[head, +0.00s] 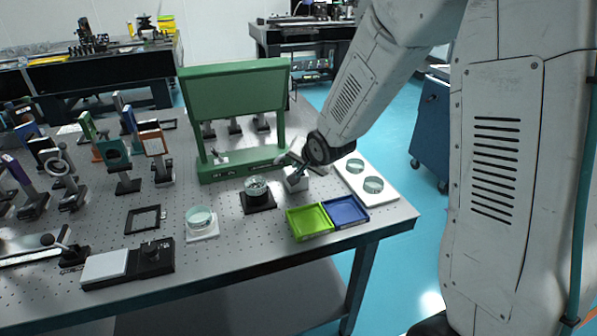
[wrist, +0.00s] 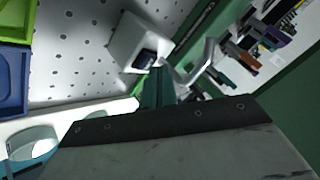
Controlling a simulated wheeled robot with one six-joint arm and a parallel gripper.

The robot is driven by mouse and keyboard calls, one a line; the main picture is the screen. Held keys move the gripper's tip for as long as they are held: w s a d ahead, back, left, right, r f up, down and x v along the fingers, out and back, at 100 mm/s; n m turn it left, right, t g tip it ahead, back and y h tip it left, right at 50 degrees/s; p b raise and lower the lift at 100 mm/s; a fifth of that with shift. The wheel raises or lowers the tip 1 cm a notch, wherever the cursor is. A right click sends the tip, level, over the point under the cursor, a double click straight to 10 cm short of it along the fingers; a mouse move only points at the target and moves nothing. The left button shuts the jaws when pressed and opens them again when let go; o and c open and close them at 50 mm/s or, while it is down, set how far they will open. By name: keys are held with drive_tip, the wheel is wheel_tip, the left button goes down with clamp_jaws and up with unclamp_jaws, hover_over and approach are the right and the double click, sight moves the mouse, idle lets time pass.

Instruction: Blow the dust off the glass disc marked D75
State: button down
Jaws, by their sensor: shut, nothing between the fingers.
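Several clear glass discs are in the head view, and I cannot read D75 on any. One disc (head: 200,217) lies on a white pad at the front. Another disc (head: 256,187) sits on a dark square mount. Two more, a rear disc (head: 355,165) and a front disc (head: 373,184), lie on a white tray (head: 388,195) at the right. In the wrist view my fingers (wrist: 158,85) are beside this block (wrist: 132,38) and a grey bent piece (wrist: 203,67), possibly the blower; contact is unclear.
A green tray (head: 291,219) and a blue tray (head: 364,217) stand at the front edge. A green panel stand (head: 238,100) rises behind my gripper. Mounted optics (head: 120,160) crowd the left. A black-and-white device (head: 153,262) is at front left.

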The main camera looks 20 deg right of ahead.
drive_tip(key=shift+f, duration=0.4)
idle(0.7)
drive_tip(key=shift+r, duration=0.85)
drive_tip(key=shift+r, duration=2.5)
